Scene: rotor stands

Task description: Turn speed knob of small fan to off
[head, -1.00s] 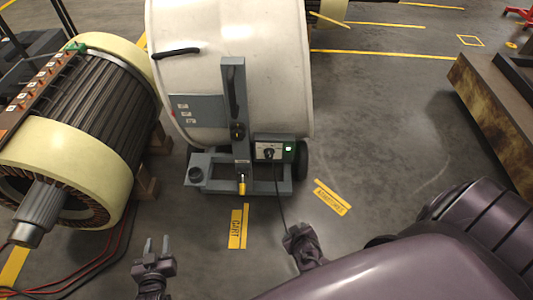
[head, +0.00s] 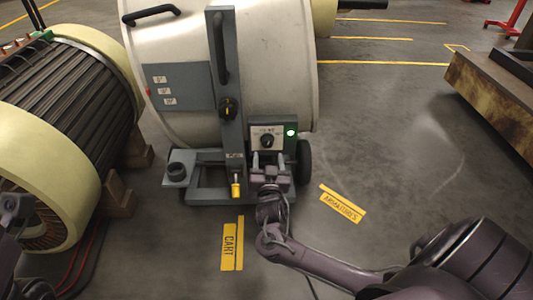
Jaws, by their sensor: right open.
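The fan (head: 285,70) is a large white drum on a grey wheeled frame in the middle of the head view. A control box (head: 283,124) low on its front has a pale dial plate with a dark round knob (head: 267,141) and a lit green lamp (head: 291,132). The knob's pointer is too small to read. My right gripper (head: 268,158) is open just below the knob, fingers pointing up at the box with a gap between them. It looks empty; I cannot tell whether it touches the box. My left arm (head: 12,225) shows only partly at the left edge, its jaws unclear.
A grey post (head: 229,135) with a black knob (head: 229,107) stands left of the box. A yellow-tipped part (head: 235,190) sticks out below. A large stator (head: 75,100) on wooden blocks fills the left. Floor on the right is free up to a rusty stand (head: 490,100).

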